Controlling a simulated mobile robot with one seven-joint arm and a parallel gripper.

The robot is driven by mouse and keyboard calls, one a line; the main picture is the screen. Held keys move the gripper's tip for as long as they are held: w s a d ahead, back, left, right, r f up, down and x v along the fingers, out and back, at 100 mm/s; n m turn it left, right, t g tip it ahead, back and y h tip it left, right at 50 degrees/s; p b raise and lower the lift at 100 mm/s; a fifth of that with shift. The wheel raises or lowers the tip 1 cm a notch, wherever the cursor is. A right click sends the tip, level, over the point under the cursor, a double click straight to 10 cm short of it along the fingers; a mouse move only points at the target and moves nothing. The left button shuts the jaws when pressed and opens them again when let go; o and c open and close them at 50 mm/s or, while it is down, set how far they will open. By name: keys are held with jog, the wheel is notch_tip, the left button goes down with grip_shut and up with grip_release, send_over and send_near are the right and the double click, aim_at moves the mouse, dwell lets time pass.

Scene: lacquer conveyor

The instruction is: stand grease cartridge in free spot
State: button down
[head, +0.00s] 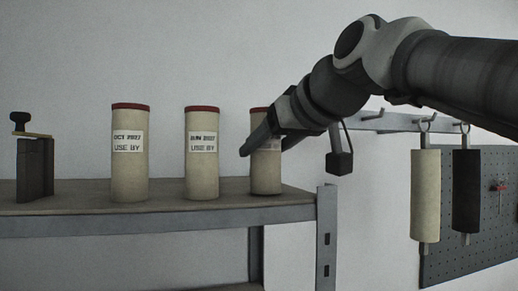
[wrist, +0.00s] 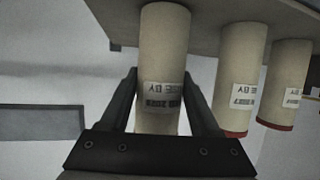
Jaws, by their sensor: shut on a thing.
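Three cream cartridges with red caps and white "USE BY" labels stand upright in a row on the shelf (head: 60,208). The left one (head: 130,175) reads about "OCT 2027". The middle one (head: 201,172) has a date I cannot read surely. My gripper (head: 257,146) is shut on the right cartridge (head: 266,180), near the shelf's right end, and hides part of its label and cap. Its base appears to rest on the shelf. In the wrist view, which is upside down, the held cartridge (wrist: 164,45) is between both fingers, its label partly visible.
A dark bracket with a black knob (head: 34,165) stands at the shelf's left end. Bare shelf lies between it and the left cartridge. At right, a cream roller (head: 426,195) and a black roller (head: 466,190) hang from a rail before a pegboard (head: 495,225).

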jog(key=shift+f, duration=0.15)
jog(key=shift+c, duration=0.6)
grip_release()
jog(key=shift+s+d+r, duration=0.15)
jog(key=shift+s+r, duration=0.05)
jog(key=shift+r, duration=0.05)
jog(key=b+v, duration=0.1)
jog(key=v, duration=1)
jog(key=shift+s, duration=0.2)
jog(key=shift+d, duration=0.15)
